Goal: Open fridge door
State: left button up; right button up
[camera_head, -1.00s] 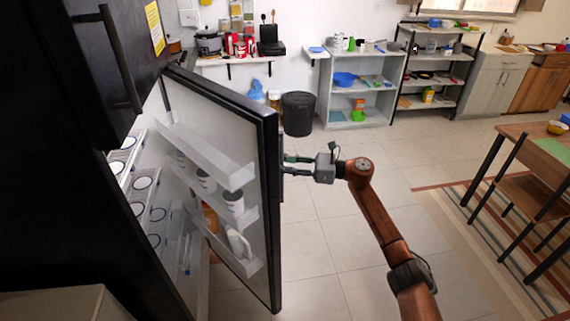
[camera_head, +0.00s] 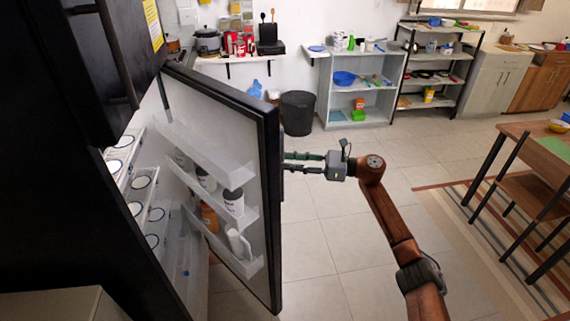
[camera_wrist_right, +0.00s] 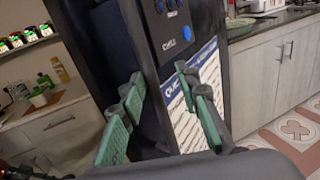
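The fridge door (camera_head: 266,180) stands wide open in the head view. Its inner shelves hold a white cup, an orange bottle and a white jug. My right gripper (camera_head: 287,162) is at the outer face of the door, by the dark handle strip near the door's free edge. In the wrist view, the green fingers of my right gripper (camera_wrist_right: 160,82) are spread apart with nothing clearly held between them. The dark fridge front (camera_wrist_right: 172,35) with a white poster shows beyond them. Whether the fingertips touch the handle is hidden. My left gripper is out of view.
The fridge interior (camera_head: 150,205) shows racks with round items at left. A black bin (camera_head: 297,113) and a white shelf unit (camera_head: 357,90) stand at the back wall. A wooden table (camera_head: 535,160) is at right. The floor between is clear.

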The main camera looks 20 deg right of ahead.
jog(key=d+b, duration=0.1)
jog(key=d, duration=0.1)
jog(key=s+d+b, duration=0.1)
jog(key=d, duration=0.2)
jog(key=shift+s+d+b, duration=0.1)
jog(key=shift+s+b, duration=0.05)
jog(key=shift+b, duration=0.15)
dwell(0.4)
jog(key=shift+b, duration=0.3)
